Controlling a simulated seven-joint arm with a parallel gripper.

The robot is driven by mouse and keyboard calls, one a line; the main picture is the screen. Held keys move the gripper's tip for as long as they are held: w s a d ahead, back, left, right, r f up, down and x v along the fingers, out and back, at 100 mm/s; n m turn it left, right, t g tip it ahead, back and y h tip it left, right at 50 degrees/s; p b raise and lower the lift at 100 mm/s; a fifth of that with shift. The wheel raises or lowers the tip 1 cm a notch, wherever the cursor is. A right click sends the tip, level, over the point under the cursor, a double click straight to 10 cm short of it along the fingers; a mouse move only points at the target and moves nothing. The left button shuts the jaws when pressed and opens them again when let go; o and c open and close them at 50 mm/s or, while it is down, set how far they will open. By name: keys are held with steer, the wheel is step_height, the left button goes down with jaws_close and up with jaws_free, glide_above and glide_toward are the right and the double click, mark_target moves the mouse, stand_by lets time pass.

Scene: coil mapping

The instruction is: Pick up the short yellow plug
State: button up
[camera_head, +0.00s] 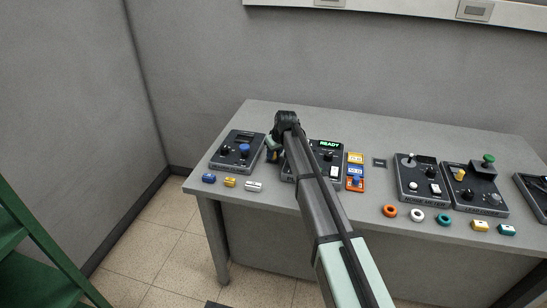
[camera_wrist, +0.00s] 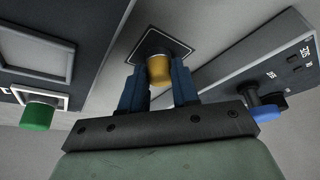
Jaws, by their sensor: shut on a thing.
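The short yellow plug (camera_wrist: 159,70) shows in the wrist view between the two blue fingers of my gripper (camera_wrist: 159,88). The fingers are shut on it. A dark square with a pale outline (camera_wrist: 178,47) lies behind the plug on the table top; I cannot tell whether the plug touches it or hangs above it. In the head view my gripper (camera_head: 272,153) is low over the table, between the left control box and the READY box. My arm hides most of the space there, and the plug cannot be made out in that view.
The left control box (camera_head: 237,151) with a blue knob and the READY box (camera_head: 327,147) stand close on either side. Small connectors and rings line the table's (camera_head: 287,108) front edge.

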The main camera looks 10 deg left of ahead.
jaws_close()
step_height(320, 180, up, 9)
steer(key=shift+d+r, duration=0.15)
steer(key=d+r, duration=0.2)
steer(key=d, duration=0.8)
steer(key=shift+w+f, duration=0.2)
steer(key=shift+f, duration=1.3)
steer(key=shift+w+f, duration=0.15)
steer(key=shift+f, duration=1.35)
steer(key=shift+f, duration=0.5)
